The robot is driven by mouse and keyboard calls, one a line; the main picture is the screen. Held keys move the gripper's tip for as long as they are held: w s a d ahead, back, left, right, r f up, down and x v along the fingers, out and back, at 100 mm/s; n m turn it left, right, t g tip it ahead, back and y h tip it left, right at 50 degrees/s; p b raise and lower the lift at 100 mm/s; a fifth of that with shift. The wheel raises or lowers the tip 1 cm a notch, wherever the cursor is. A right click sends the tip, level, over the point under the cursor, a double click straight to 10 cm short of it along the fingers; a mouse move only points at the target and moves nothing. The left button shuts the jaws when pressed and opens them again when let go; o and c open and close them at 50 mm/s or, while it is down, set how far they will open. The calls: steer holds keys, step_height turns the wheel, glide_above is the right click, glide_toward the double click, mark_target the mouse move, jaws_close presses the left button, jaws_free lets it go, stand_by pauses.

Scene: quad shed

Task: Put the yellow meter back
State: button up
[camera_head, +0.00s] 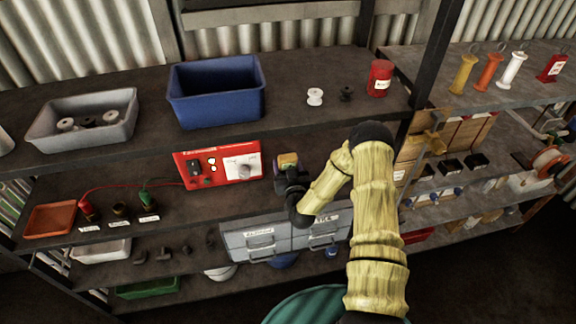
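A small yellow block with a purple-dark face (288,160), which looks like the yellow meter, is at the tip of my gripper (289,170), just right of the red panel on the middle shelf. My dark gripper partly surrounds it from below. The fingers are too small and dark to show whether they are closed on it or only beside it. The red panel (218,166) has a black switch and a white dial face with a knob. A red lead and a green plug are to its left.
A blue bin (216,92), a grey tray (84,120) and a red can (380,78) stand on the shelf above. Grey drawers (258,242) are below my gripper. An orange tray (50,219) is at far left. A shelf post (436,60) rises at right.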

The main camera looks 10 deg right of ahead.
steer(key=shift+s+f, duration=0.15)
steer(key=shift+f, duration=0.3)
steer(key=o, duration=1.2)
steer(key=shift+d+f, duration=0.1)
steer(key=shift+f, duration=0.05)
steer(key=shift+r+p, duration=0.5)
steer(key=shift+f, duration=0.15)
steer(key=s+b, duration=0.3)
steer(key=s, duration=0.8)
steer(key=shift+s+r+b, duration=0.25)
steer(key=shift+r+b, duration=0.15)
steer(key=shift+r, duration=0.05)
